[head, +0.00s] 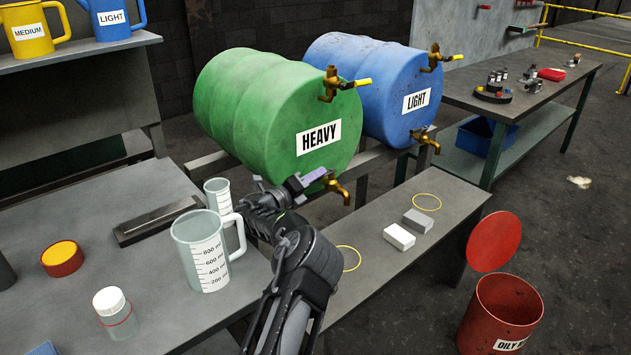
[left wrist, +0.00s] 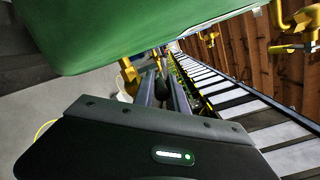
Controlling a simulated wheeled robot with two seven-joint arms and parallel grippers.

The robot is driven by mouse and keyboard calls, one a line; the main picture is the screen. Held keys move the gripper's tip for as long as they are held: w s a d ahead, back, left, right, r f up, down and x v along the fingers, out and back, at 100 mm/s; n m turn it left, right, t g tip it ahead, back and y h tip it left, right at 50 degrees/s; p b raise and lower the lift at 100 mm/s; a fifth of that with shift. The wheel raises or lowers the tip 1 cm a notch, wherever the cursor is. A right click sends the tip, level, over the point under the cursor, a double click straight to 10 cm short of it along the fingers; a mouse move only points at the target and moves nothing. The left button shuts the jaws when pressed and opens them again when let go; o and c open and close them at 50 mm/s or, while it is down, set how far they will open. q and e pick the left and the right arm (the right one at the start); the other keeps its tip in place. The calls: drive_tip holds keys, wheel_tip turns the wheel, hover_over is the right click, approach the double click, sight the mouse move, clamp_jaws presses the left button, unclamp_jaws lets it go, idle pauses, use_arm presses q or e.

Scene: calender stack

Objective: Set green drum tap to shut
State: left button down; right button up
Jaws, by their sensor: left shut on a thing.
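The green drum (head: 270,110), labelled HEAVY, lies on its side on a stand. Its lower brass tap (head: 338,187) sticks out from the bottom of the front face. In the left wrist view the fingers (left wrist: 160,85) reach the brass tap (left wrist: 128,75) just below the green drum (left wrist: 95,35). My right gripper is not in view.
A blue drum (head: 365,85), labelled LIGHT, with two taps stands to the right. Measuring jugs (head: 207,252) stand on the left bench beside my arm. A low bench (head: 375,275) below the taps holds two small blocks and yellow rings. A red bin (head: 500,310) stands at lower right.

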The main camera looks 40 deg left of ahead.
use_arm(q)
drive_tip(key=shift+d+r, duration=0.1)
drive_tip(key=shift+r, duration=0.05)
drive_tip(key=c, duration=1.4)
unclamp_jaws()
wheel_tip(320, 180, up, 10)
drive_tip(key=shift+f+b, duration=0.1)
drive_tip(key=shift+b, duration=0.3)
